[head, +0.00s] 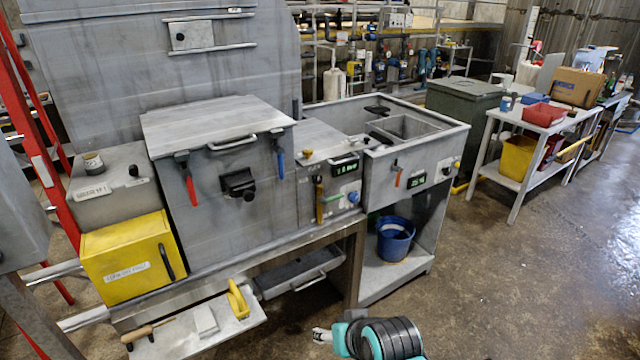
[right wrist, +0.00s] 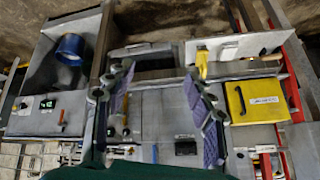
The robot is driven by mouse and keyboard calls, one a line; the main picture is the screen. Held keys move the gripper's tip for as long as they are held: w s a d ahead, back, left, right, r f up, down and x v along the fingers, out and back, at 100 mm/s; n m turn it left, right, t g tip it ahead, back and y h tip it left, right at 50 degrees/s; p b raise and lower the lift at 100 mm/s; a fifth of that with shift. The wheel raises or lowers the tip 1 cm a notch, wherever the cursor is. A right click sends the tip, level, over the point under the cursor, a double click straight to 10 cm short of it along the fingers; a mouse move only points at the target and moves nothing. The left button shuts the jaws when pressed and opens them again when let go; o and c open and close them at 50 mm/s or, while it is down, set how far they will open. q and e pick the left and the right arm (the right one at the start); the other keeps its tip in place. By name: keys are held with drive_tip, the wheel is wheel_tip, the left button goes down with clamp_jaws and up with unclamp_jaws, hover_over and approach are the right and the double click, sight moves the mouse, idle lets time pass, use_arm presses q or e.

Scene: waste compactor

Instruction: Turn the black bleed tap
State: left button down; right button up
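A black fitting with a round knob (head: 238,184) is on the front of the grey compactor, between a red-handled tap (head: 187,181) and a blue-handled tap (head: 279,160). It also shows in the right wrist view (right wrist: 185,148). I cannot tell which black part is the bleed tap. My right gripper (right wrist: 160,96) has its fingers apart, with nothing between them, away from the machine. My right arm shows at the bottom of the head view. My left gripper is not in view.
A yellow box (head: 128,258) stands at the machine's left end. A low shelf (head: 195,330) holds a yellow-handled tool and a screwdriver. A blue bucket (head: 394,238) is under the sink unit (head: 420,150). Floor at right is open.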

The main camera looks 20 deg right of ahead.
sight(318, 181)
drive_tip(key=w+r+m+t+y, duration=0.1)
drive_tip(key=w+r+m, duration=0.3)
drive_tip(key=w, duration=0.5)
drive_tip(key=w+r+m+t+y, duration=0.1)
drive_tip(key=w+m+t+y, duration=0.1)
drive_tip(key=w+m, duration=0.5)
drive_tip(key=w+r+m+t+y, duration=0.1)
drive_tip(key=w+r+m, duration=0.2)
drive_tip(key=w, duration=0.8)
drive_tip(key=w+d+f+m+t, duration=0.3)
drive_tip(key=w+d+m, duration=0.5)
drive_tip(key=w+m, duration=0.15)
drive_tip(key=w+d+f+m+t, duration=0.35)
drive_tip(key=w+d+m, duration=0.45)
drive_tip(key=w, duration=0.3)
drive_tip(key=shift+g, duration=0.25)
drive_tip(key=b+x, duration=0.2)
drive_tip(key=x, duration=0.5)
drive_tip(key=shift+w+a+f, duration=0.1)
drive_tip(key=shift+w+a, duration=0.05)
drive_tip(key=shift+a, duration=0.1)
drive_tip(key=c, duration=1.1)
